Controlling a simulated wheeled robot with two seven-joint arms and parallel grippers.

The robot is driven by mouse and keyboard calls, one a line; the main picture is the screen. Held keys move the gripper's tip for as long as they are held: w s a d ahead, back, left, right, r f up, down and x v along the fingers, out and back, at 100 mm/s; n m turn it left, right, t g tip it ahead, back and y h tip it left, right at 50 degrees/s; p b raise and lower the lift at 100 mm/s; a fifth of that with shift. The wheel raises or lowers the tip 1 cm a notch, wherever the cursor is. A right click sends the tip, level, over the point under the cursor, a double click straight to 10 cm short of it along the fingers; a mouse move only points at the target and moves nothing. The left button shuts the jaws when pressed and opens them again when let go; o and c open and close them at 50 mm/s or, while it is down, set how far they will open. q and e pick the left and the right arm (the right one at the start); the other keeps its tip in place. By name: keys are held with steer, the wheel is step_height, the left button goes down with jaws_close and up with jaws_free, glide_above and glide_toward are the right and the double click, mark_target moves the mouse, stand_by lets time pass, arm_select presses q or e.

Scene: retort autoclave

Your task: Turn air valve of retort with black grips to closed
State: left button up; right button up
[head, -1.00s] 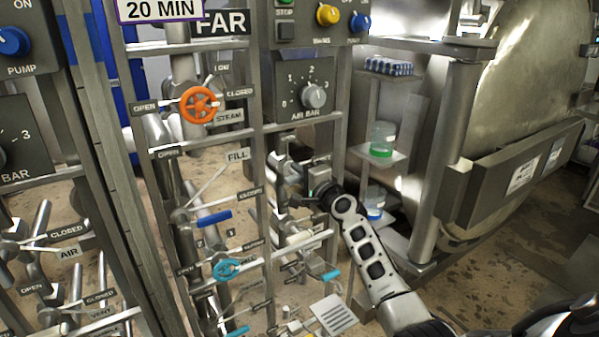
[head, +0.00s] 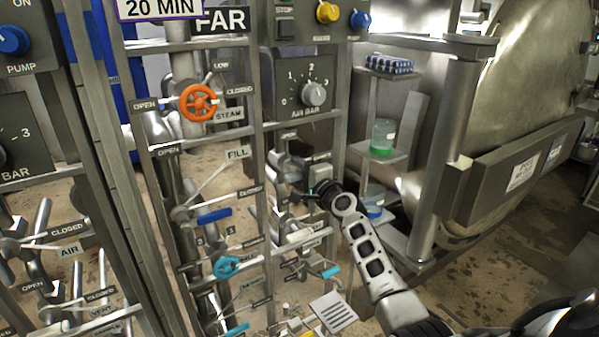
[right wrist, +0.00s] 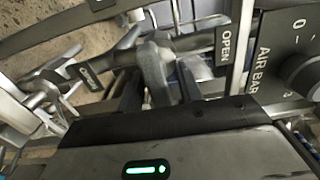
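The FAR panel (head: 221,22) carries an AIR BAR knob (head: 313,95) with a grey valve below it, next to the rack post. My right gripper (head: 300,191) reaches this valve from the right; its fingertips are small and dark there. In the right wrist view the two dark fingers (right wrist: 160,88) stand apart on either side of a grey valve lever (right wrist: 153,66), close beside an OPEN label (right wrist: 227,42). I cannot tell whether both fingers touch it. Black grips on the retort (head: 525,90) cannot be made out. My left gripper is not in view.
An orange STEAM handwheel (head: 198,103), a blue lever (head: 214,215) and a cyan handwheel (head: 227,267) sit left of my gripper. Rack bars and posts crowd the space. Shelves with a green-bottomed jar (head: 382,138) stand right, behind my arm.

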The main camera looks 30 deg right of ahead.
steer(key=s, duration=1.6)
steer(key=shift+a+p, duration=0.35)
steer(key=shift+p, duration=0.05)
steer(key=s+a+f+n+g+y, duration=0.1)
steer(key=s+a+f+n+g, duration=0.1)
steer(key=s+a+f+n, duration=0.35)
steer(key=s+a+f+n+g+y, duration=0.2)
steer(key=a+f+n+g, duration=0.1)
steer(key=a+f+n, duration=0.55)
steer(key=s+a+f+n+g, duration=0.1)
steer(key=s+a+f+n, duration=0.2)
steer(key=s+a, duration=0.2)
steer(key=s+a+f+n+g+y, duration=0.1)
steer(key=s+a+f+n, duration=0.2)
steer(key=s+a, duration=0.3)
steer(key=shift+a+n, duration=0.7)
steer(key=shift+a, duration=0.1)
